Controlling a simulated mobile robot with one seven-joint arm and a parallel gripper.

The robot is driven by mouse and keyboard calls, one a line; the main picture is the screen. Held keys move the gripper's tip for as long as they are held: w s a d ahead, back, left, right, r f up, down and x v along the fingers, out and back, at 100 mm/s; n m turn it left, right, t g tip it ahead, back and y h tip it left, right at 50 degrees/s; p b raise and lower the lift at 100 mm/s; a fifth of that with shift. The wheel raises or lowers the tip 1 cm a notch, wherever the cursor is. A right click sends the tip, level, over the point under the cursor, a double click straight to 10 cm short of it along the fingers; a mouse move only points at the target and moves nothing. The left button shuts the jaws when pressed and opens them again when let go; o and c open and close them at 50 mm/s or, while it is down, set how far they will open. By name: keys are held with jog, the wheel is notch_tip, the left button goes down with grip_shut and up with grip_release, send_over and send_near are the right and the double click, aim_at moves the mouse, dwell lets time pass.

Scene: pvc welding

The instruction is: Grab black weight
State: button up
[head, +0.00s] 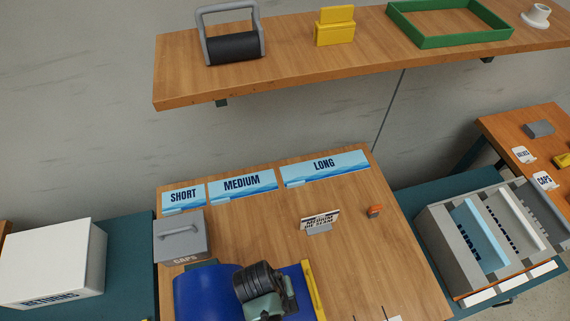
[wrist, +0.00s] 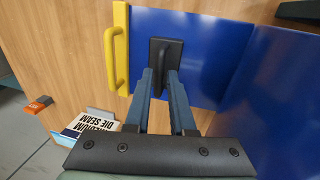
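A black block with an upright dark bar (wrist: 165,52), which looks like the black weight, sits on a blue panel (wrist: 205,25) in the wrist view. My gripper (wrist: 160,75) points at it from above, with its two blue fingers apart. The fingertips reach the near part of the block, one on each side of the bar. I cannot tell whether they touch it. In the head view my gripper and wrist (head: 265,290) hang over the blue panel (head: 297,277) and hide the weight.
A yellow handle (wrist: 115,58) stands on the panel's edge, close beside the fingers. A grey caps box (head: 181,240), a medium die seam sign (head: 319,221) and an orange piece (head: 375,211) are on the wooden table (head: 350,260). A wooden shelf (head: 300,75) spans the back.

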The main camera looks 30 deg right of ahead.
jog(key=shift+s+d+f, duration=0.1)
jog(key=shift+d+f, duration=0.1)
jog(key=shift+f, duration=0.65)
jog(key=shift+d+f, duration=0.15)
jog(key=shift+f, duration=0.7)
jog(key=c, duration=0.3)
grip_shut()
jog(key=shift+r, duration=0.15)
